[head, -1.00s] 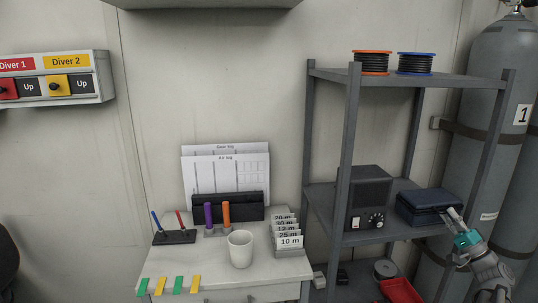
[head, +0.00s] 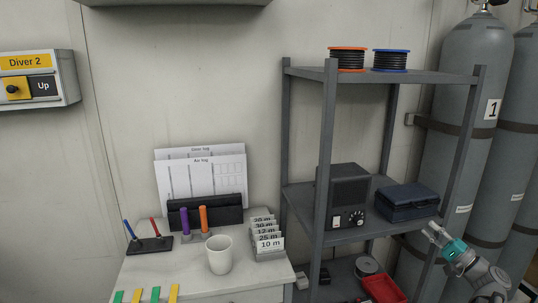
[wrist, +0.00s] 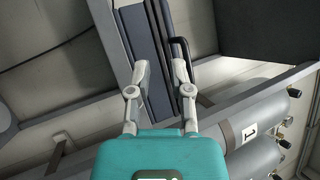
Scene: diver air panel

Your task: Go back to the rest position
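My gripper (head: 431,232), with pale fingers and a teal body, is at the lower right of the head view. It is just below and right of the dark blue case (head: 407,202), which lies closed on the shelf. In the wrist view my gripper (wrist: 160,68) has its two fingers apart with nothing held between them. The blue case (wrist: 148,30) shows beyond the fingertips there. In the head view a gap shows between gripper and case.
The grey shelf rack (head: 328,150) holds a black radio (head: 349,190), cable reels (head: 347,60) and a red tray (head: 382,288). Grey cylinders (head: 466,130) stand close at right. A white cup (head: 219,255) and depth tags (head: 270,244) stand on the desk at left.

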